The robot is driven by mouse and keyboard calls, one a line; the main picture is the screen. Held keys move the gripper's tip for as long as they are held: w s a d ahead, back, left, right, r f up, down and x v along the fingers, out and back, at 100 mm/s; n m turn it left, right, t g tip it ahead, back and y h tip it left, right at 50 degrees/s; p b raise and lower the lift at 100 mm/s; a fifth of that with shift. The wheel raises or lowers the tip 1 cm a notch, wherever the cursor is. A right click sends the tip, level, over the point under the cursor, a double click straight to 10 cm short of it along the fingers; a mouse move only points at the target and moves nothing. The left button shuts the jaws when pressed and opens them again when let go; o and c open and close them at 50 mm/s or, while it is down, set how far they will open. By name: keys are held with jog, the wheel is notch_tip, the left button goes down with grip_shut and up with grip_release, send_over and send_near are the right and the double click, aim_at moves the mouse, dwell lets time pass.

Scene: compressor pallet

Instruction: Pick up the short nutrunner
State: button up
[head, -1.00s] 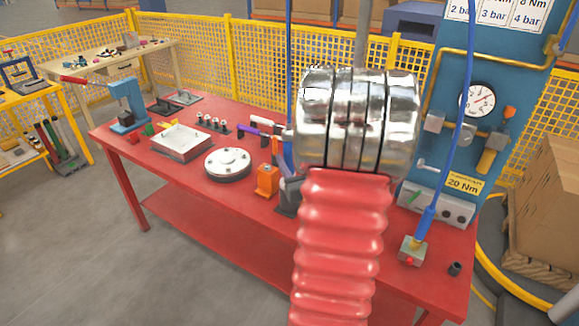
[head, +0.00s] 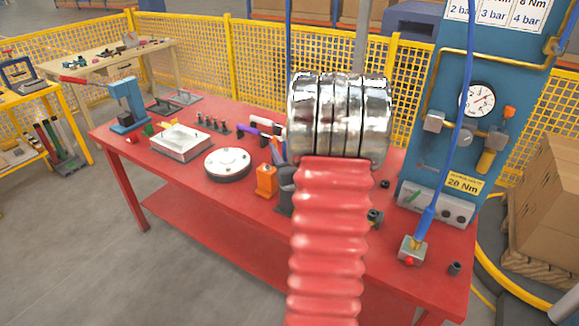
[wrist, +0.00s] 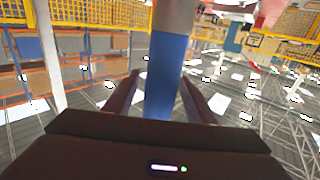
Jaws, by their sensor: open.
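In the wrist view my gripper (wrist: 160,80) is open, with one dark finger on each side of an upright blue cylinder (wrist: 168,75). The cylinder has a grey-tan upper part. It looks like a tool body and may be the short nutrunner, but I cannot tell for certain. Gaps seem to show between it and both fingers. In the head view my chrome and red arm hides the gripper and whatever is at it. A blue hose (head: 288,40) hangs down behind the arm. Another blue-handled tool (head: 428,222) on a hose stands at the table's right.
The red table (head: 330,240) carries an orange block (head: 265,181), a round flanged plate (head: 227,164), a metal tray (head: 180,140) and a blue press (head: 127,105). A blue panel (head: 425,120) with a gauge stands at the right. Yellow fencing runs behind.

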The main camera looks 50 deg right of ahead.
jog(key=shift+w+d, duration=0.3)
jog(key=shift+w, duration=0.1)
grip_shut()
dwell(0.7)
dwell(0.6)
jog(key=shift+r, duration=0.1)
